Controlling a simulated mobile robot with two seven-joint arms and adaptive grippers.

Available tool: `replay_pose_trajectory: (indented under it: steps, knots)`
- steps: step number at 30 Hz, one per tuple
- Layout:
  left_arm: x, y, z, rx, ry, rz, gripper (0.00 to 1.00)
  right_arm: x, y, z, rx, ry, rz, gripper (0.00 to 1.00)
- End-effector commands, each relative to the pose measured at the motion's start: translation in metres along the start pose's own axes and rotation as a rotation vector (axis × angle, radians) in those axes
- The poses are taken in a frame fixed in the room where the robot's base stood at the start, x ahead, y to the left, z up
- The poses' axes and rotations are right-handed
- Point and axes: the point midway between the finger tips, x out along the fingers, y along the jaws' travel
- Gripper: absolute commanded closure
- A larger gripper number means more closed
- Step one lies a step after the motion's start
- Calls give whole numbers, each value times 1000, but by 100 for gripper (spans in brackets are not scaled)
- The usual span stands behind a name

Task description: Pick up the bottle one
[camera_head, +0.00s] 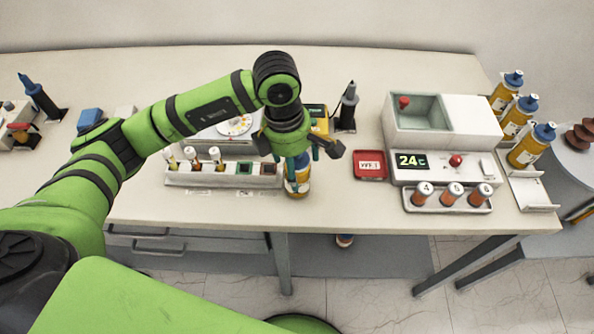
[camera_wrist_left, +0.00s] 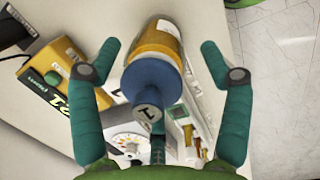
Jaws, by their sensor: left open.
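Bottle one (camera_wrist_left: 158,70) has an amber body, a white label and a blue cap marked 1. In the left wrist view it lies between the two teal fingers of my left gripper (camera_wrist_left: 161,48), with a gap on each side. In the head view the bottle (camera_head: 303,182) stands near the table's front edge, right of the white vial rack. My left gripper (camera_head: 297,174) is open around it from above and hides part of it. My right gripper is not in view.
A white rack (camera_head: 225,174) with several vials is close on the left. A red tray (camera_head: 370,165) lies to the right. A white heater unit (camera_head: 465,120) stands further right, with several amber bottles (camera_head: 527,146) beyond it. A yellow meter (camera_wrist_left: 61,68) sits behind.

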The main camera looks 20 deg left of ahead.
Motion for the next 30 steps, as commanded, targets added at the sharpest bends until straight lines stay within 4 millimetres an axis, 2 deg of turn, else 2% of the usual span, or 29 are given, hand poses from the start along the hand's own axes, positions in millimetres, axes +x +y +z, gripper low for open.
replay_pose_trajectory:
  steps: [2, 5, 12, 14, 15, 18, 30]
  knots:
    - [9, 0, 1, -2, 0, -3, 22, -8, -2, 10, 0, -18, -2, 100]
    - [17, 0, 1, -1, -1, -1, 22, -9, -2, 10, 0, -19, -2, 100]
    - [20, 1, 1, 0, -2, 1, 22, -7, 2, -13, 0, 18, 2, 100]
    - [20, 1, 1, 0, -2, 1, 46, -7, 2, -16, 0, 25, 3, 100]
    - [20, 1, 1, 0, -2, 1, 62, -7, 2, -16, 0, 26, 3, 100]
    - [20, 0, 1, 0, -2, 0, 95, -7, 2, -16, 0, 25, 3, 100]
    - [17, 1, 2, 0, -3, 1, 96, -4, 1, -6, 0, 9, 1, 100]
